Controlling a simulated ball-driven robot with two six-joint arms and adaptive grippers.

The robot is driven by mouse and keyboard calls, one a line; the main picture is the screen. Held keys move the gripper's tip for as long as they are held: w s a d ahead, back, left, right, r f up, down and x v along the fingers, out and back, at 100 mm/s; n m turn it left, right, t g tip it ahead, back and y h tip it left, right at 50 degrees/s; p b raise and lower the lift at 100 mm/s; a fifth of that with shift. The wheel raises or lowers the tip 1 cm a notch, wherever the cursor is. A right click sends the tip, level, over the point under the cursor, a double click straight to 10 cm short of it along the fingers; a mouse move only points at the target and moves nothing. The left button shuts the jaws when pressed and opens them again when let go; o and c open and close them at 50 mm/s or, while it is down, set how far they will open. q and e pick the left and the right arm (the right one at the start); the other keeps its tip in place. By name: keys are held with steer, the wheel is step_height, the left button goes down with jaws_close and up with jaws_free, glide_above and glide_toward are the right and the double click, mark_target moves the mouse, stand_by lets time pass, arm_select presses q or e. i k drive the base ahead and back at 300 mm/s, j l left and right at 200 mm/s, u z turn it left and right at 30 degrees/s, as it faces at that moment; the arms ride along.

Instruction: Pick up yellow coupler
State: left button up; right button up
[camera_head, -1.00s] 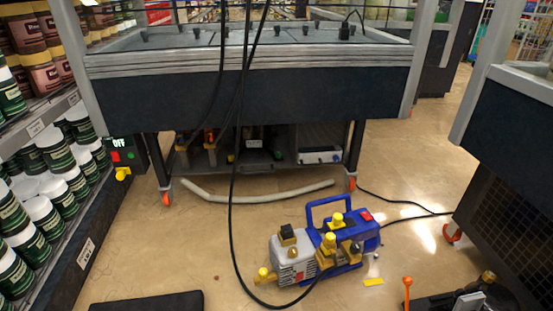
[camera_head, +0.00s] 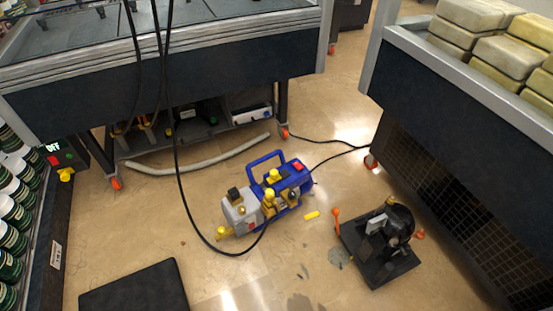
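A small yellow cylinder (camera_head: 312,215), which looks like the coupler, lies on the floor just right of the vacuum pump. The vacuum pump (camera_head: 240,212) has a grey front, a blue body with a handle, and several yellow fittings (camera_head: 271,173) on it. I cannot tell for sure which yellow part the coupler is. Neither of my grippers shows in this view.
A black compressor unit (camera_head: 385,245) with an orange-topped rod stands on the floor at the right. A dark mat (camera_head: 135,290) lies at the front left. A black hose hangs down to the pump. Freezer cases (camera_head: 190,85) stand behind and at right.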

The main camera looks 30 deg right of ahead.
mark_target(268, 204)
steer(key=z, duration=0.7)
